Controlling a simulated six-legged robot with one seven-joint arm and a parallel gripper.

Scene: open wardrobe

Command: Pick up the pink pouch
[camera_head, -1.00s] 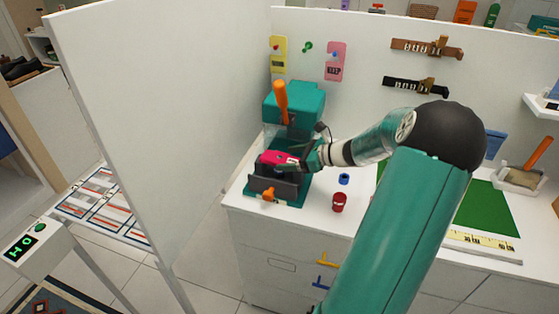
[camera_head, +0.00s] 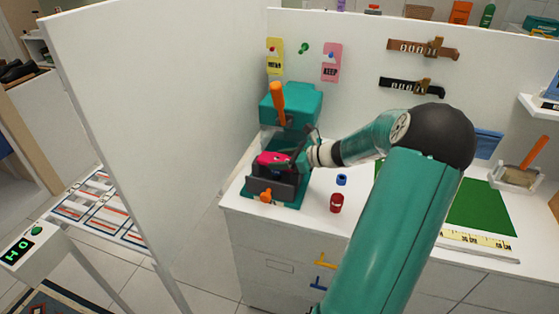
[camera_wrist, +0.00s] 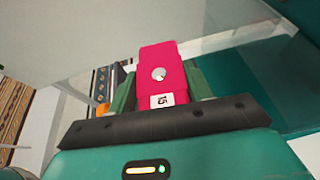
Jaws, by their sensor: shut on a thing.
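The pink pouch (camera_head: 272,159) is at the teal press-like machine (camera_head: 290,104) on the white counter, just above its dark front jaw plate. My gripper (camera_head: 294,161) reaches in from the right and is shut on the pouch. In the wrist view the pouch (camera_wrist: 162,72) sticks out beyond my gripper (camera_wrist: 160,98), with a round silver snap and a white label reading 15. A green finger shows on each side of it. Whether the pouch still touches the machine is hidden.
A tall white panel (camera_head: 150,140) stands close on the left. The machine has an orange handle (camera_head: 278,95) and an orange knob (camera_head: 266,195). A red can (camera_head: 337,203) and a blue ring (camera_head: 342,180) stand to the right. A green mat (camera_head: 482,208) lies farther right.

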